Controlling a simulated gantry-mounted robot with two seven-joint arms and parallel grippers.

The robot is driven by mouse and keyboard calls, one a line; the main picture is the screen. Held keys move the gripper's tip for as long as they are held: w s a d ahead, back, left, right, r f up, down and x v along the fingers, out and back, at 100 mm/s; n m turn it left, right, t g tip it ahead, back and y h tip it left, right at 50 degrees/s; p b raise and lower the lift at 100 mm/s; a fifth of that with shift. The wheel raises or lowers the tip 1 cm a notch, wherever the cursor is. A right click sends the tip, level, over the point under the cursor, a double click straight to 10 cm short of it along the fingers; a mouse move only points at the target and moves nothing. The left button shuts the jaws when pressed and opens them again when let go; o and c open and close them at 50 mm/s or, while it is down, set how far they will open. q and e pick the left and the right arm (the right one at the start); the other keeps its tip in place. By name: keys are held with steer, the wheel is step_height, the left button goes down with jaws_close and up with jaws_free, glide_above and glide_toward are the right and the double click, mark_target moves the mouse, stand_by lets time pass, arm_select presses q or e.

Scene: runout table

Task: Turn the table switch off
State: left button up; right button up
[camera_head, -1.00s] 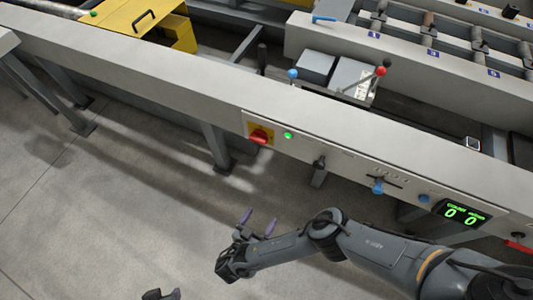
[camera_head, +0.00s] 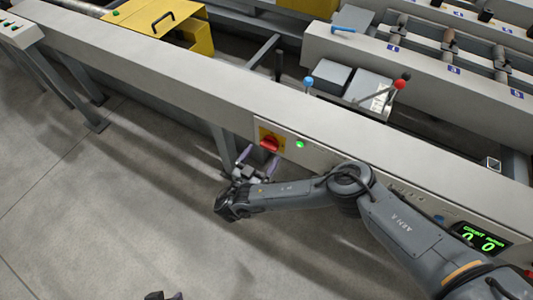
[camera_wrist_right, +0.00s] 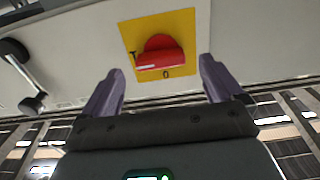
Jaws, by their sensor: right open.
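The table switch is a red rotary knob (camera_head: 270,143) on a yellow plate (camera_head: 262,133), set in the front face of the long grey table beam. A green lamp (camera_head: 299,144) beside it is lit. In the right wrist view the red knob (camera_wrist_right: 160,57) lies roughly crosswise, with a "0" mark below it on the yellow plate (camera_wrist_right: 184,23). My right gripper (camera_head: 258,159) is open and empty, its purple fingers pointing at the switch from just in front. The fingers (camera_wrist_right: 162,74) appear either side of the knob, apart from it. Only a dark tip of my left gripper (camera_head: 163,296) shows at the bottom edge.
The grey beam (camera_head: 200,88) runs across the view. A green counter display (camera_head: 480,238) is at its right. Levers with blue (camera_head: 308,81) and red (camera_head: 399,84) knobs stand behind it. The floor at left is clear.

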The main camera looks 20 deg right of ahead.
mark_target(267, 149)
steer(key=shift+x, duration=1.15)
steer(key=shift+w+d, duration=0.4)
steer(key=shift+d, duration=0.05)
steer(key=c, duration=1)
steer(key=shift+c, duration=0.2)
